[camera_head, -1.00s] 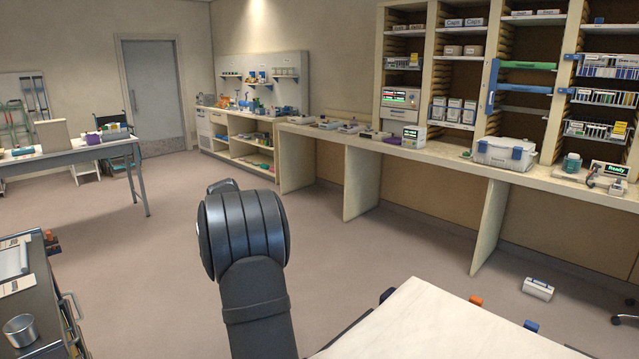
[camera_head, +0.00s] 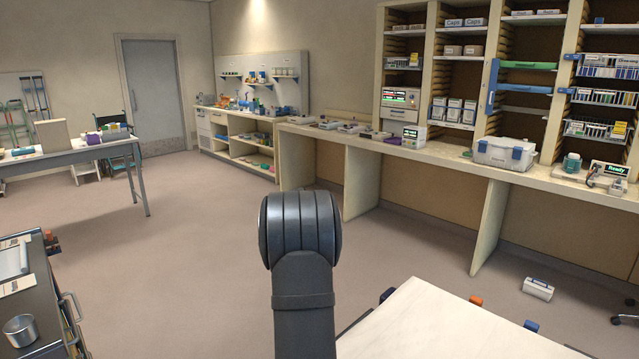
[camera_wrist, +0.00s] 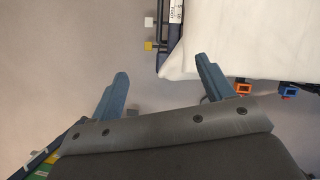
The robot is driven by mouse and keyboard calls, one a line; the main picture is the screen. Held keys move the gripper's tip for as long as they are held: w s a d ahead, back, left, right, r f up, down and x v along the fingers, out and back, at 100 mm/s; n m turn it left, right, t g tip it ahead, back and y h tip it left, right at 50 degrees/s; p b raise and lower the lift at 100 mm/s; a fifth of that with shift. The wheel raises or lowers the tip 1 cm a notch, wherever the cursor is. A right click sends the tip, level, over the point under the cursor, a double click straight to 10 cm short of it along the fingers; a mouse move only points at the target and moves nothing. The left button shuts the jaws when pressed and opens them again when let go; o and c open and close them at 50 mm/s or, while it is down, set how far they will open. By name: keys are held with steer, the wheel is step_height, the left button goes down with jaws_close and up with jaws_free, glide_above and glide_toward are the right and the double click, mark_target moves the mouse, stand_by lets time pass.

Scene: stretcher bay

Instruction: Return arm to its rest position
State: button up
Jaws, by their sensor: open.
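My gripper (camera_wrist: 160,90) shows in the wrist view with its two blue-grey fingers wide apart. It is open, and nothing is between the fingers. Bare floor lies below the left finger and the gap, and the right finger overlaps the edge of a white-covered stretcher (camera_wrist: 245,40). In the head view my arm stands up in the middle of the picture, and the gripper itself is hidden there.
The stretcher's white top (camera_head: 440,325) is right of my arm in the head view. A dark cart (camera_head: 40,300) with a metal cup (camera_head: 21,330) stands at the left. A long counter (camera_head: 440,158) runs along the right wall. The floor between is mostly clear.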

steer(key=shift+d+f+m, duration=0.15)
steer(key=shift+d, duration=0.6)
steer(key=shift+d+f+m, duration=0.15)
steer(key=shift+d, duration=0.55)
